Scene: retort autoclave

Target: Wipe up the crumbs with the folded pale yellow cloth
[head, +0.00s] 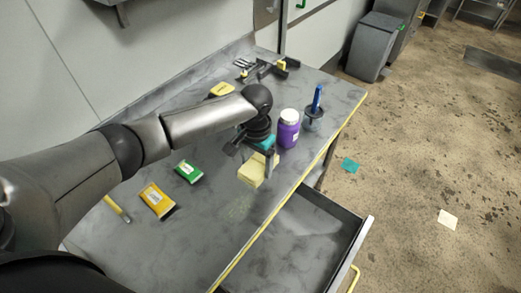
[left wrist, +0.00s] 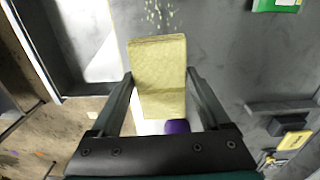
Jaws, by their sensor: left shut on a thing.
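The folded pale yellow cloth (head: 252,170) is held between the fingers of my left gripper (head: 260,157), low over the grey worktop. In the left wrist view the cloth (left wrist: 158,70) sits between both fingers (left wrist: 160,88) and sticks out beyond them. Pale crumbs (left wrist: 157,14) lie on the worktop just past the cloth's far end. In the head view the crumbs (head: 238,208) are a faint patch in front of the cloth. I cannot tell whether the cloth touches the worktop. My right gripper is not in view.
A purple jar (head: 288,128) stands close right of my left gripper, with a blue-handled item (head: 316,103) beyond it. Green (head: 189,171) and orange (head: 157,200) packets lie to the left. An open drawer (head: 310,235) juts out below the worktop's yellow front edge.

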